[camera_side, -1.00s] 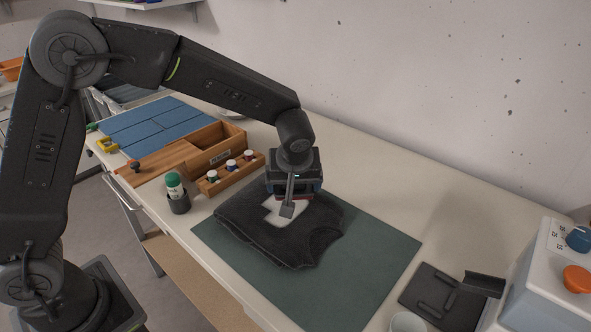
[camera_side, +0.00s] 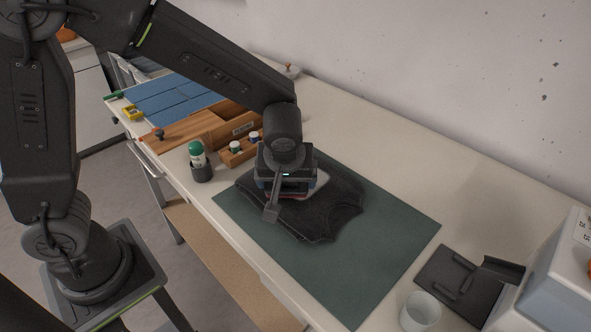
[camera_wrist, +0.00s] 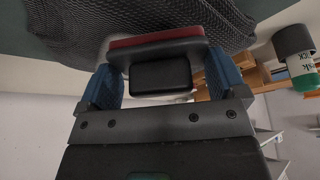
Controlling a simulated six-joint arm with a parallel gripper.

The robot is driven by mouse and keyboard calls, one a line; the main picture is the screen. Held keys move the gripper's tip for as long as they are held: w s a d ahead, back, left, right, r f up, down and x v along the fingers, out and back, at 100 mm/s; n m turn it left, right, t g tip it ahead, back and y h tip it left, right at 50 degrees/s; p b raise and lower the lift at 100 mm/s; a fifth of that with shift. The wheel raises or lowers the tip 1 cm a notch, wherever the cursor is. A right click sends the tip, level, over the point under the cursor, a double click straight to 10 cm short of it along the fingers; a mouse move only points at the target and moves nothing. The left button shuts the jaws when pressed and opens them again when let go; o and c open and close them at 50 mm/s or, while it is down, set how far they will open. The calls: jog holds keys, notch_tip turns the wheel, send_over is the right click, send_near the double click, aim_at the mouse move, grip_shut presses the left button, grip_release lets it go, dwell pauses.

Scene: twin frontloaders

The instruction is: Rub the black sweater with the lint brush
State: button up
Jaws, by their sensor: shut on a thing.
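The black sweater (camera_side: 330,208) lies on a green mat (camera_side: 385,235), with a pale patch (camera_side: 320,180) on its upper part, partly hidden by my gripper. My gripper (camera_side: 285,188) is low over the sweater's left part and is shut on the lint brush. In the wrist view, its two blue fingertips (camera_wrist: 160,82) flank the brush's black handle (camera_wrist: 160,75). The brush's red pad edge (camera_wrist: 155,39) is at the dark knit of the sweater (camera_wrist: 85,22). It looks in contact, but the pad's underside is hidden.
A black stand (camera_side: 460,283) and clear cup (camera_side: 420,311) sit right. The mat's right side is clear.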

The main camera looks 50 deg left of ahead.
aim_at(322, 165)
jog(key=shift+s, duration=0.5)
jog(key=shift+w+a, duration=0.2)
jog(key=shift+w, duration=2.45)
jog(key=shift+w+a, duration=0.15)
jog(key=shift+w, duration=2.5)
jog(key=shift+w+d, duration=0.1)
jog(key=shift+d, duration=0.6)
jog(key=shift+s, duration=0.35)
jog(key=shift+s+d, duration=0.2)
jog(key=shift+s, duration=2.25)
jog(key=shift+s+d, duration=0.15)
jog(key=shift+s, duration=2.3)
jog(key=shift+w+a, duration=0.2)
jog(key=shift+w, duration=2.35)
jog(key=shift+w+a, duration=0.2)
jog(key=shift+w, duration=2.35)
jog(key=shift+w+r, duration=0.1)
jog(key=shift+w, duration=0.15)
notch_tip(322, 165, up, 8)
jog(key=shift+s, duration=0.1)
